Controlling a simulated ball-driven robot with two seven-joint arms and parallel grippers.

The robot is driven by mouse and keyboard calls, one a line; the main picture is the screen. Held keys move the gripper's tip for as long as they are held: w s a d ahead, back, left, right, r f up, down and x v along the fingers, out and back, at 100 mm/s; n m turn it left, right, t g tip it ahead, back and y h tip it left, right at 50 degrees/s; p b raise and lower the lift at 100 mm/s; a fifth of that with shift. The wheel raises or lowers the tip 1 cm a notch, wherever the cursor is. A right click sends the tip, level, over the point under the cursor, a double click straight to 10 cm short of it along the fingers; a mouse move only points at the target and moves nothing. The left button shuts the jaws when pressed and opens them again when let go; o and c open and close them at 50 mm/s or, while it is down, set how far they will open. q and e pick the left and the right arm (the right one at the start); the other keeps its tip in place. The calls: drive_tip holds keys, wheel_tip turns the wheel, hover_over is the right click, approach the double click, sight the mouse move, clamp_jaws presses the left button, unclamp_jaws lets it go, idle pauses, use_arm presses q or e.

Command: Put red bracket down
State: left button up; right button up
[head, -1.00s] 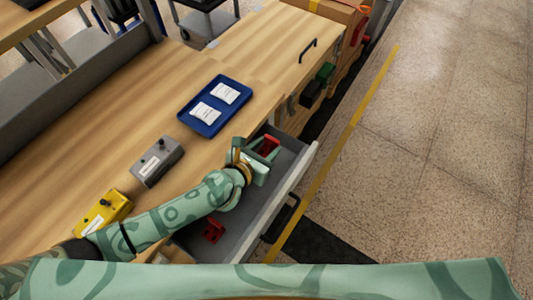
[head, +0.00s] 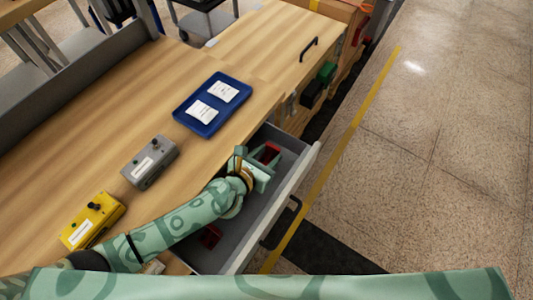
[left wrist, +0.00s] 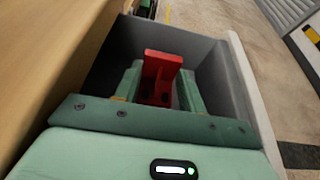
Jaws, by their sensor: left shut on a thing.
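The red bracket (left wrist: 161,76) is between the fingers of my left gripper (left wrist: 157,92) in the left wrist view. In the head view the left gripper (head: 264,165) is shut on this bracket (head: 269,152), inside the open drawer (head: 232,245). The gripper hides part of the bracket, and I cannot tell whether the bracket touches the drawer floor. A second red bracket (head: 210,236) lies in the near end of the drawer, partly hidden by my left arm. My right gripper is not in view.
A blue tray (head: 183,116) with two white labelled packets lies on the wooden bench. A grey box (head: 150,163) and a yellow box (head: 92,220), each with a knob, stand nearer on the left. The drawer front (head: 300,178) juts out toward the speckled floor.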

use_arm(q)
drive_tip(key=o, duration=1.1)
drive_tip(key=shift+s+a+r+p, duration=0.15)
drive_tip(key=shift+r+p, duration=0.25)
drive_tip(key=shift+r, duration=0.05)
drive_tip(key=shift+s+a+r+p, duration=0.1)
drive_tip(key=shift+s+r+p, duration=0.05)
drive_tip(key=shift+r+p, duration=0.3)
drive_tip(key=p+v, duration=0.2)
drive_tip(key=v, duration=0.9)
drive_tip(key=shift+s+f+p, duration=0.1)
drive_tip(key=shift+p, duration=0.2)
